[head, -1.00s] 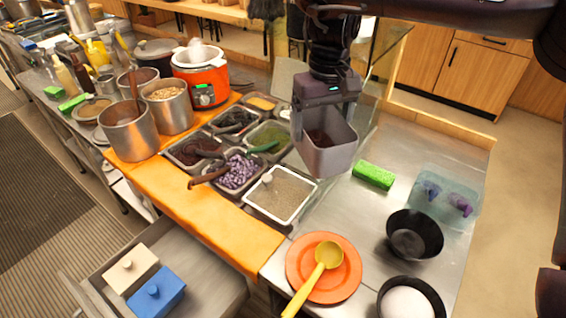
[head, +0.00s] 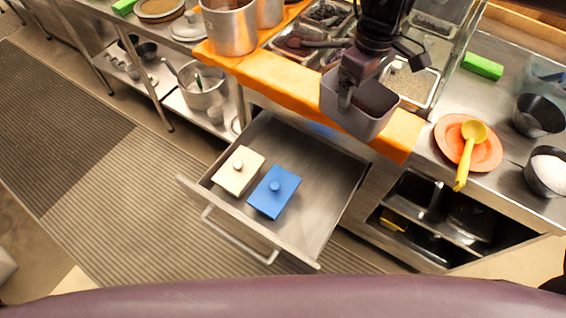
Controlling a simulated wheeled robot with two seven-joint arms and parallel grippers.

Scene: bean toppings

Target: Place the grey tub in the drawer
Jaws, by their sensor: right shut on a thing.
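The grey tub (head: 358,116) is an open rectangular container with some dark contents inside. My right gripper (head: 347,97) is shut on the tub's near left wall and holds it in the air. The tub hangs over the edge of the orange counter strip, just beyond the drawer's back right part. The drawer (head: 322,190) is pulled open below the counter. It holds a cream lidded box (head: 236,172) and a blue lidded box (head: 270,200) on its left side. My left gripper does not show.
The drawer's right side is bare. An orange plate (head: 487,154) with a yellow ladle (head: 464,165) lies on the counter at right, near black bowls (head: 538,116). Topping tubs and a steel pot (head: 230,32) stand behind. Open shelves lie below the counter right of the drawer.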

